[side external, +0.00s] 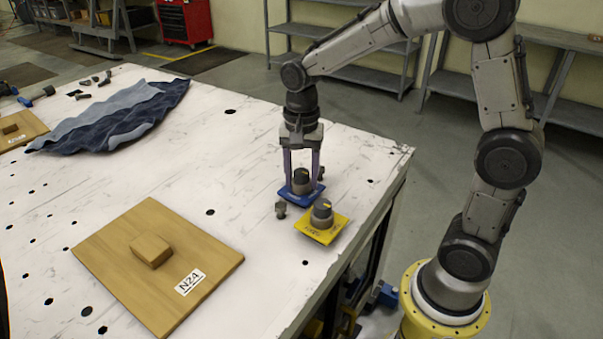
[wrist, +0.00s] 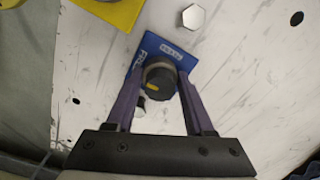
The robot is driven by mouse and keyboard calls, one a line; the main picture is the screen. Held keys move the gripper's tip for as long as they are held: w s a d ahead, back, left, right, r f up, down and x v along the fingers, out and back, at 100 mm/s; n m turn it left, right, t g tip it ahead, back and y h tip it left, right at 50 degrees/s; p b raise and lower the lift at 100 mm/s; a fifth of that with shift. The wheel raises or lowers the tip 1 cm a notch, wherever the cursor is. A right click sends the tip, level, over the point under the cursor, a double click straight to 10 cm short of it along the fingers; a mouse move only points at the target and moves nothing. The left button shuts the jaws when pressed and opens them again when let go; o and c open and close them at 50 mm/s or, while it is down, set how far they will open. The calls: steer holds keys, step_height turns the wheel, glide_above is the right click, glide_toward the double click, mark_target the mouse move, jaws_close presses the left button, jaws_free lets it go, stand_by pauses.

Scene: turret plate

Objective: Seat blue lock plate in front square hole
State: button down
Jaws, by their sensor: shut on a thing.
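The blue lock plate (side external: 299,201) is a square plate with pale lettering and a dark round knob with a yellow mark. It is near the right edge of the white table; the wrist view shows it from above (wrist: 150,43). My gripper (side external: 302,181) points down with its two purple fingers shut on the knob, one on each side, as the wrist view also shows (wrist: 163,73). I cannot tell whether the plate touches the table. I cannot make out a square hole in either view.
A yellow plate (side external: 335,228) with a similar knob lies close in front of the blue one. Small grey pieces (side external: 281,209) (wrist: 193,17) stand beside it. A wooden board (side external: 120,265) labelled N24 bears a wooden block (side external: 151,249). A blue cloth (side external: 120,120) lies farther back.

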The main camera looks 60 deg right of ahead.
steer(key=shift+f, duration=0.55)
stand_by(0.9)
jaws_free()
stand_by(0.5)
steer(key=shift+r, duration=3.55)
